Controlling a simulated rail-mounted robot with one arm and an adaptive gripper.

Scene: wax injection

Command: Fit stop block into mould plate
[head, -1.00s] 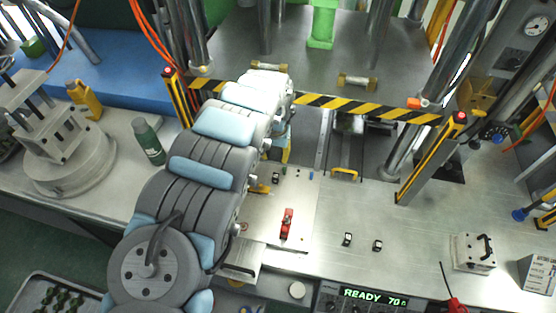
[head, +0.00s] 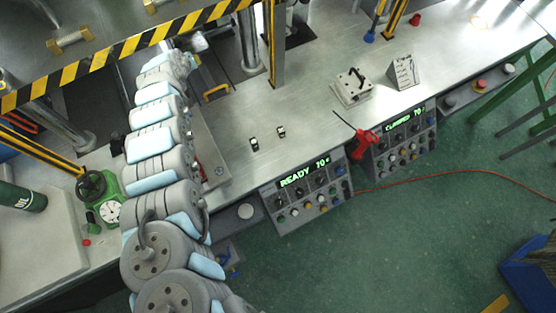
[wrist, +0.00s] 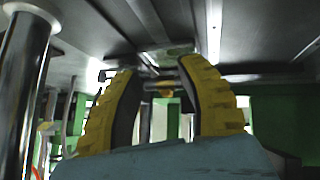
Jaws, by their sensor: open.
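My gripper shows in the wrist view (wrist: 160,68) as two yellow ribbed fingers, spread apart with nothing clearly held between them. In the head view my arm reaches up toward the striped press bar, and its far end hides the fingers. A flat metal plate (head: 212,150) lies on the bench, mostly behind my arm; I cannot tell whether it is the mould plate. Two small black-and-white pieces (head: 254,144) (head: 281,132) sit on the bench to its right. A thick metal block with a black handle (head: 352,87) stands further right. I cannot identify the stop block for certain.
A yellow-and-black striped bar (head: 130,45) crosses in front of the press. A chrome column (wrist: 28,80) stands close at left in the wrist view, with a metal surface overhead. A yellow handle (head: 216,91) lies right of my arm. Control panels (head: 305,187) line the bench front.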

